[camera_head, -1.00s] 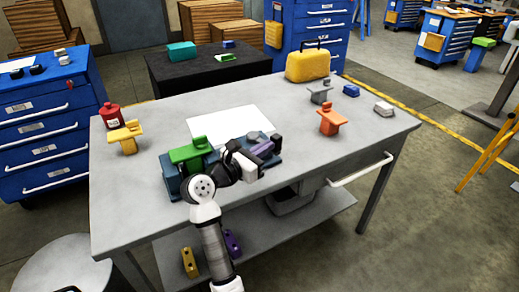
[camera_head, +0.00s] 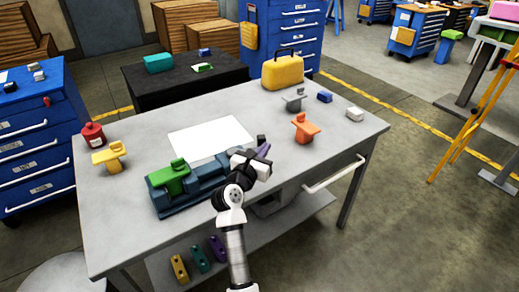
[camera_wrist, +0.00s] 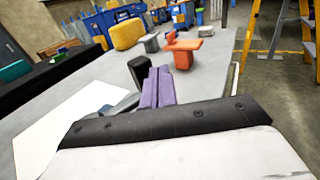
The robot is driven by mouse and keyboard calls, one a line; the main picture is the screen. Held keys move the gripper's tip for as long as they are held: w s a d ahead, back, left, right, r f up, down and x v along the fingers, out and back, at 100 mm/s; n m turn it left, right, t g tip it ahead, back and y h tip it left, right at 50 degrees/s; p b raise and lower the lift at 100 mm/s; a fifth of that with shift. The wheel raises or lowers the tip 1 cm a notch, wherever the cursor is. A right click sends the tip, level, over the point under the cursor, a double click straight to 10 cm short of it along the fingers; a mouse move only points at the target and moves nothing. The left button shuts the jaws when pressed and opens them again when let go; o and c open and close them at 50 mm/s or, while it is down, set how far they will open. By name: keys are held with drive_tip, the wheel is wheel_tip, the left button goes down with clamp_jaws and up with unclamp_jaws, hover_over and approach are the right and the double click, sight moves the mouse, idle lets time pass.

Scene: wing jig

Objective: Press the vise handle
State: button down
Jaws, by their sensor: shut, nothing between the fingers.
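The vise (camera_head: 164,204) is a blue body on the grey workbench, with a green block (camera_head: 174,178) on its left part. Its purple handle (camera_head: 263,148) is at the right end, partly hidden behind my gripper (camera_head: 262,158). In the wrist view the purple handle (camera_wrist: 158,88) stands just beyond my gripper's dark front edge (camera_wrist: 165,122). My gripper is shut and empty. Whether it touches the handle cannot be told.
A dark block (camera_wrist: 138,72) stands beside the handle. A white sheet (camera_head: 212,137) lies behind the vise. Yellow (camera_head: 109,156), orange (camera_head: 305,128) and grey (camera_head: 293,99) parts stand on the workbench (camera_head: 335,145). A yellow case (camera_head: 288,71) is at the back.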

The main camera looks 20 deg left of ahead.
drive_tip(key=shift+w+a+p, duration=0.15)
drive_tip(key=shift+w+p, duration=0.45)
drive_tip(key=shift+w, duration=0.7)
